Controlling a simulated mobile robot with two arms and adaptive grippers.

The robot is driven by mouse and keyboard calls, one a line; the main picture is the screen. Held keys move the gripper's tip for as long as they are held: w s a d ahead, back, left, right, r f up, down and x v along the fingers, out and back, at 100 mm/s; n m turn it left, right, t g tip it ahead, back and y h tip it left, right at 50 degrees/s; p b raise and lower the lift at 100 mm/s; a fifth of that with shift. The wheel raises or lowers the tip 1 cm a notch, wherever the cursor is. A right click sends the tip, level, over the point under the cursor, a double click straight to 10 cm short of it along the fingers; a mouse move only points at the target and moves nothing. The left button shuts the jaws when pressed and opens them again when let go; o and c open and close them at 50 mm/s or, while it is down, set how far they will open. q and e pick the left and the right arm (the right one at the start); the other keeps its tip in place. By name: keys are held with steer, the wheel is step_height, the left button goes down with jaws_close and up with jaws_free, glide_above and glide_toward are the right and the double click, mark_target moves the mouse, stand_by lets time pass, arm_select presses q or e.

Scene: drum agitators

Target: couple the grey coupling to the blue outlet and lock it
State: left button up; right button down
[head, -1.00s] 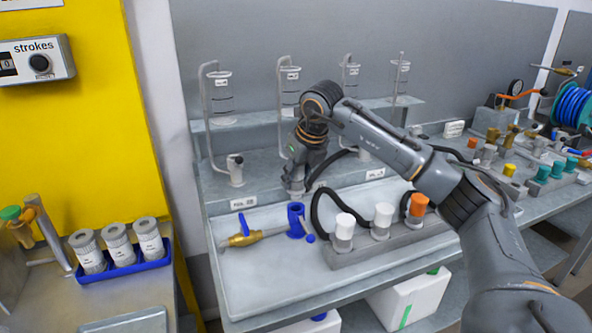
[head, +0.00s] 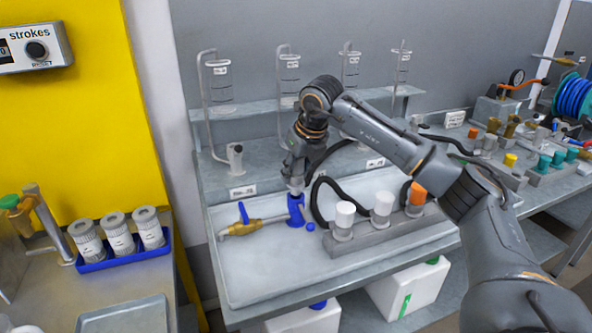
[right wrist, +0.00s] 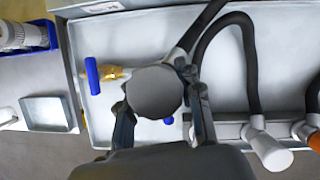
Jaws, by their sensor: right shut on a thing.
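My right gripper (head: 294,178) is shut on the grey coupling (head: 297,187), just above the outlet's top in the head view. I cannot tell whether they touch. In the right wrist view the coupling (right wrist: 155,91) is a round grey disc between the fingers (right wrist: 160,112). It hides the outlet there. The lever (right wrist: 92,76) shows at its left. My left gripper is not in view.
A black hose (head: 322,190) runs near my gripper. A grey block (head: 372,240) with white and orange caps stands right of the outlet. A small blue round piece (head: 311,227) lies beside it. The white tray's front left area (head: 260,270) is clear.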

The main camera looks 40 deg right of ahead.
stand_by(0.4)
steer(key=shift+f+b, duration=0.65)
steer(key=shift+f, duration=0.5)
steer(key=shift+f, duration=0.4)
steer(key=c, duration=0.8)
jaws_free()
